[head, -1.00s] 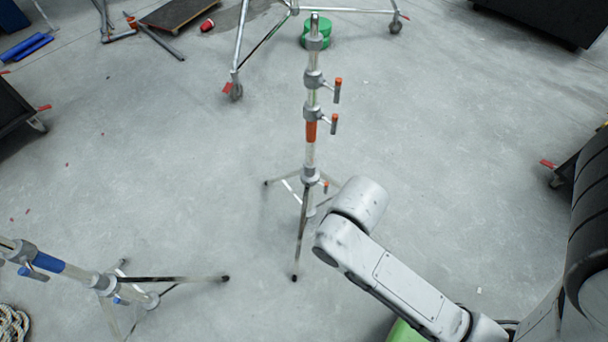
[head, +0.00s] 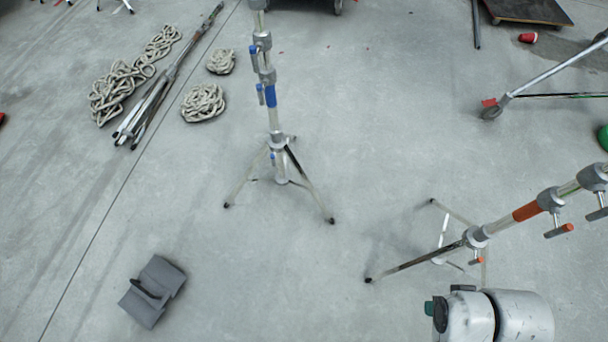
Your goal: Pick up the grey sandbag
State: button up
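The grey sandbag (head: 152,291) lies on the concrete floor at the lower left of the head view. It looks like two dark grey pouches joined side by side, with a darker strap across the middle. Nothing touches it. Part of my arm shows at the lower right, well to the right of the sandbag. My gripper's fingers are not in view.
A light stand with blue bands (head: 280,160) stands upright beyond the sandbag to the right. A stand with orange bands (head: 478,237) is near my arm. Rope coils (head: 203,103) and a folded stand (head: 165,85) lie at upper left. Floor around the sandbag is clear.

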aim_at(146, 298)
jog(key=u, duration=2.6)
jog(key=i+l+u, duration=0.2)
jog(key=u, duration=0.15)
jog(key=i+l+u, duration=0.1)
jog(key=l+u, duration=0.2)
jog(key=l, duration=0.2)
jog(key=i+l+u, duration=0.1)
jog(key=l+u, duration=0.25)
jog(key=i+l, duration=0.1)
jog(key=l, duration=0.5)
jog(key=i+l+u, duration=0.1)
jog(key=l, duration=0.55)
